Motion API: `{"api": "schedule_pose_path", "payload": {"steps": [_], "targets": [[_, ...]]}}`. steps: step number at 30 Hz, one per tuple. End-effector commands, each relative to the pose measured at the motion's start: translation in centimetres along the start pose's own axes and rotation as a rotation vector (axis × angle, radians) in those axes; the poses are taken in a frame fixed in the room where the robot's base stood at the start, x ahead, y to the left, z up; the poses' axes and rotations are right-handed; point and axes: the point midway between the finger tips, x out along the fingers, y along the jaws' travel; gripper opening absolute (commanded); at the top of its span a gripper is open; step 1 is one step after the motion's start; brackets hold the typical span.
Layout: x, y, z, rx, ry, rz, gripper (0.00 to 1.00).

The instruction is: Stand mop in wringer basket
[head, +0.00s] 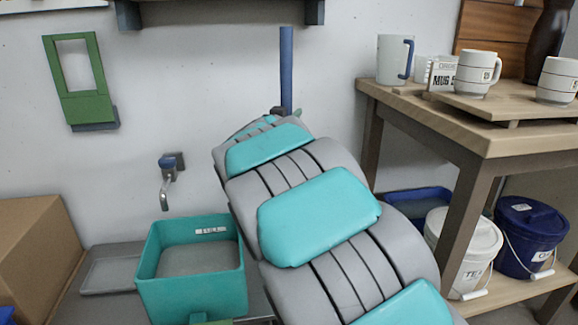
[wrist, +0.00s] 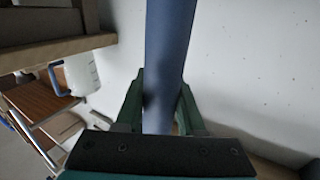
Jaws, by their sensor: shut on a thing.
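My gripper (wrist: 161,104) is shut on the blue mop handle (wrist: 168,50), which runs between its green fingers in the wrist view. In the head view the handle (head: 286,70) stands about upright against the white wall, beyond my arm. The mop's lower part and head are hidden behind my arm. A teal, open-topped rectangular bucket (head: 192,296) with a small label and a grey inside stands at the lower left, apart from the handle. I cannot tell whether a separate wringer basket sits in it.
A wall tap (head: 168,180) juts out above the teal bucket. A grey tray (head: 108,270) and a cardboard box (head: 35,240) are to the left. A wooden table (head: 470,130) with mugs stands at right, with lidded buckets (head: 532,238) on its lower shelf.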

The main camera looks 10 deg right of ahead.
Motion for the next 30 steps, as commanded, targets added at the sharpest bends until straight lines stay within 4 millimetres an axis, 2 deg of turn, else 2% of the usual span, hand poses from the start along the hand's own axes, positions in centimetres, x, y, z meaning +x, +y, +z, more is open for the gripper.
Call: {"api": "schedule_pose_path", "payload": {"steps": [1, 6, 14, 21, 30], "targets": [[0.0, 0.1, 1.7, -0.005, 0.000, 0.002, 0.00], [0.0, 0.0, 4.7, -0.003, 0.001, 0.000, 0.00], [0.0, 0.0, 6.6, 0.000, 0.002, 0.000, 0.00], [0.0, 0.1, 10.1, -0.002, -0.001, 0.001, 0.00], [0.0, 0.0, 10.5, 0.001, 0.001, 0.000, 0.00]]}}
